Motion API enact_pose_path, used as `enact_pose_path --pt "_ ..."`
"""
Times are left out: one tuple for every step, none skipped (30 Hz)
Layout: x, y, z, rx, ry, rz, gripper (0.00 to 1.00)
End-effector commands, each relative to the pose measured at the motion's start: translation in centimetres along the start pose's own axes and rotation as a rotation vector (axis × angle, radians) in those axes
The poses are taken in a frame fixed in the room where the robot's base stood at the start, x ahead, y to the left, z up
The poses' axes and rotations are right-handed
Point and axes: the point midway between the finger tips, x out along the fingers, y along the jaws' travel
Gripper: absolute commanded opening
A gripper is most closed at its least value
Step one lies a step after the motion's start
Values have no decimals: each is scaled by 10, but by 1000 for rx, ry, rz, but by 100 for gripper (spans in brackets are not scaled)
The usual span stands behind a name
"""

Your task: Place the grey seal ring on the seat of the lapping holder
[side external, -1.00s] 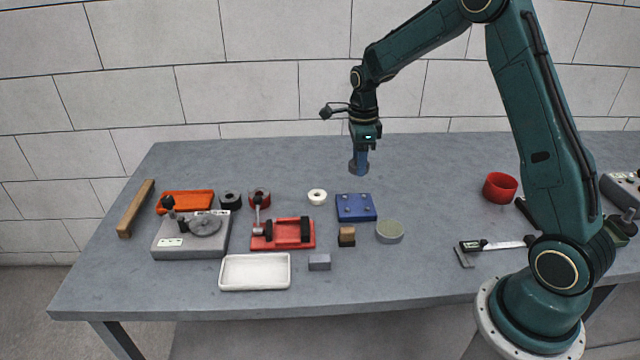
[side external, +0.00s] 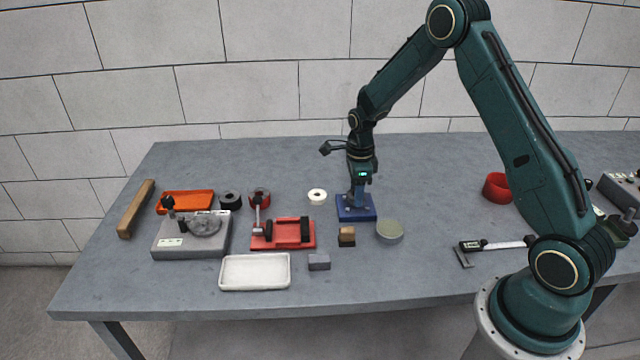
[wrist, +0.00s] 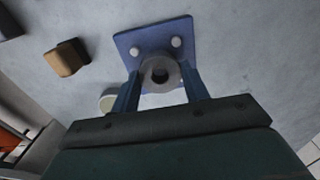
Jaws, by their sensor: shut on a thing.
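My gripper (side external: 357,206) is low over the blue plate with pale studs (side external: 345,216), which appears to be the lapping holder. In the wrist view my gripper (wrist: 161,82) is shut on the grey seal ring (wrist: 160,66), one blue finger on each side. The ring lies flat with its dark bore facing the camera, over the near part of the blue plate (wrist: 128,42). Two studs show beyond the ring. The seat is hidden under the ring and fingers. I cannot tell whether the ring touches the plate.
A brown block (side external: 347,237) and a round pale-topped disc (side external: 390,231) stand close in front of the plate. A white ring (side external: 317,196) lies to its left. A red fixture (side external: 270,242) is further left. The table behind and right of the plate is clear.

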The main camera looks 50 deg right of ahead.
Motion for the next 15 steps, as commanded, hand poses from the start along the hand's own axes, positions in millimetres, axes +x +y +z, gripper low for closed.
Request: enact_pose_path --pt "6 0 0 0 1 2 21" --pt "8 0 0 0 1 1 21" --pt "10 0 0 0 0 0 21" --pt "11 0 0 0 0 0 21" --pt "12 0 0 0 0 0 21" --pt "12 0 0 0 0 0 21" --pt "12 0 0 0 0 -1 21" --pt "12 0 0 0 0 -1 21" --pt "12 0 0 0 0 -1 21" --pt "12 0 0 0 0 -1 21" --pt "12 0 0 0 0 -1 21" --pt "12 0 0 0 0 -1 21" --pt "12 0 0 0 0 -1 21" --pt "12 0 0 0 0 0 21" --pt "13 0 0 0 0 0 21"
